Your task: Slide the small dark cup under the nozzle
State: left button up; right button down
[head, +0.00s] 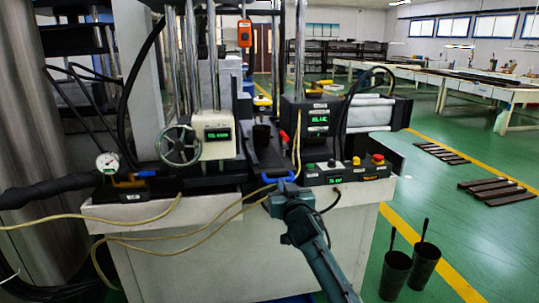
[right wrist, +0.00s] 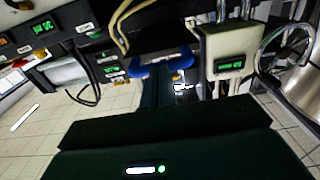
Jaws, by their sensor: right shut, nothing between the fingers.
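The small dark cup (head: 261,133) stands upright on a dark slide (head: 268,160) in the middle of the machine in the head view. A curved blue handle (head: 279,177) is at the slide's near end; it also shows in the right wrist view (right wrist: 162,63). My right gripper (head: 283,192) is shut and empty, close in front of the blue handle; I cannot tell whether they touch. The gripper's dark body fills the lower part of the right wrist view, and its fingertips are not clear there. I cannot make out the nozzle clearly. My left gripper is not in view.
A handwheel (head: 180,146) and a grey display box (head: 214,135) stand left of the slide. A control box with buttons (head: 347,171) is to the right. Yellow cables (head: 170,214) hang across the front. Two tall dark pots (head: 396,275) stand on the floor.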

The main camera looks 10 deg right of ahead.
jog(key=shift+w+b, duration=0.4)
jog(key=shift+w, duration=0.1)
dwell(0.3)
jog(key=s+p, duration=0.5)
jog(key=s, duration=0.2)
dwell(0.5)
